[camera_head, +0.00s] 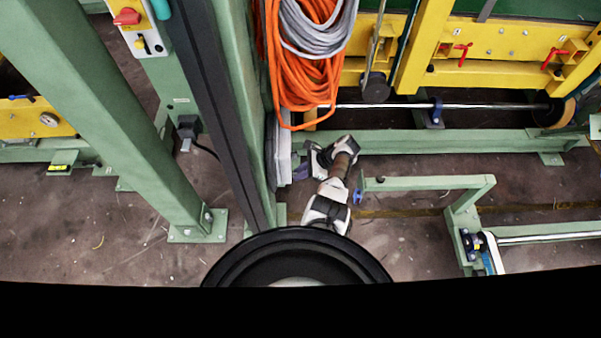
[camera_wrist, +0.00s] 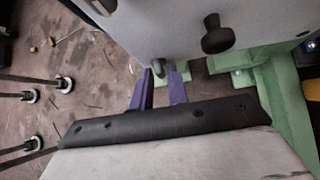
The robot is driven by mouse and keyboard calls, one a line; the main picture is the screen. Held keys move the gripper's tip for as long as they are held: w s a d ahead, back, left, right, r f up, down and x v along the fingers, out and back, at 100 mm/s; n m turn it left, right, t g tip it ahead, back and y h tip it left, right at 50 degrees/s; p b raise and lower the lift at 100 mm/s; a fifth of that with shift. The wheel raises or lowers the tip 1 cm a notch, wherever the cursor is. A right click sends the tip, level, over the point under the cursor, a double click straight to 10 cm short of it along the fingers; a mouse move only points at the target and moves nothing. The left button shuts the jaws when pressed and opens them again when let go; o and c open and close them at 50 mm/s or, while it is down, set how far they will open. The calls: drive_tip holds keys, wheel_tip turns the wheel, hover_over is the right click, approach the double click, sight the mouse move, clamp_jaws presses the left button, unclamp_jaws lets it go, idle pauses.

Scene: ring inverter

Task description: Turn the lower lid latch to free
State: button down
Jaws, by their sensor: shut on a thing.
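The grey lid (camera_wrist: 190,20) of a box fills the top of the wrist view. The box (camera_head: 283,150) shows edge-on in the head view, on the green post. A small dark latch (camera_wrist: 159,67) sits at the lid's edge, between the tips of my gripper's purple fingers. My gripper (camera_wrist: 161,74) is shut on this latch, and the fingers partly hide it. In the head view my gripper (camera_head: 302,170) is beside the box, and the latch cannot be made out there.
A black knob (camera_wrist: 217,36) stands out from the lid, right of my fingers. Orange cable coils (camera_head: 305,75) hang above my arm in the head view. A green frame rail (camera_head: 425,183) is to the right. Several rods (camera_wrist: 30,96) show at left in the wrist view.

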drive_tip(key=c, duration=1.5)
unclamp_jaws()
drive_tip(key=shift+c, duration=0.2)
drive_tip(key=v, duration=1.3)
drive_tip(key=shift+d+r, duration=0.25)
drive_tip(key=shift+r, duration=0.05)
